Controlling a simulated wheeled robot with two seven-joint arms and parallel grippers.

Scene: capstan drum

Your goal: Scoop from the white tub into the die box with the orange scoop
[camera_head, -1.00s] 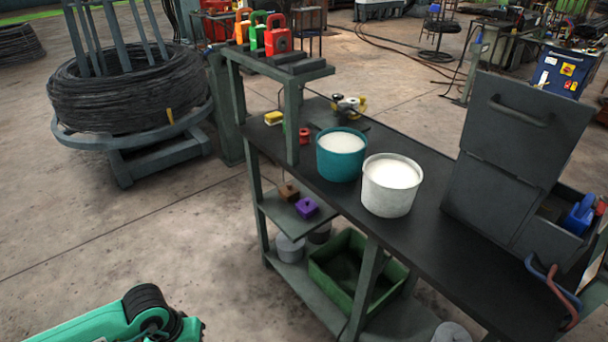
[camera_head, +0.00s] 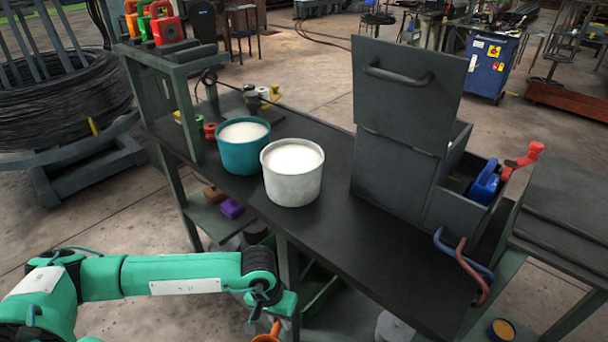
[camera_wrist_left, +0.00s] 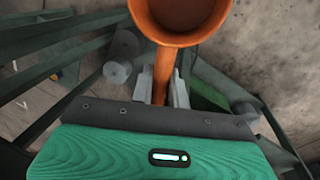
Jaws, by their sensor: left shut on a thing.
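The white tub (camera_head: 291,187) stands upright on the dark workbench, filled with pale material almost to its rim. A dark grey box (camera_head: 455,208), which looks like the die box, stands to its right with a handled panel (camera_head: 410,105) upright at its front. My left gripper (camera_wrist_left: 163,95) is shut on the handle of the orange scoop (camera_wrist_left: 163,72). The visible part of the scoop's bowl looks empty. In the head view the scoop (camera_head: 268,333) shows only partly at the bottom edge, in front of and below the bench top. My right gripper is out of view.
A teal tub (camera_head: 243,157) with similar pale contents stands left of the white tub. A blue object (camera_head: 485,182) sits in the grey box, with a red handle (camera_head: 522,160) behind. Blue and red bars (camera_head: 465,265) stick out at front. The bench top (camera_head: 350,235) before the box is clear.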

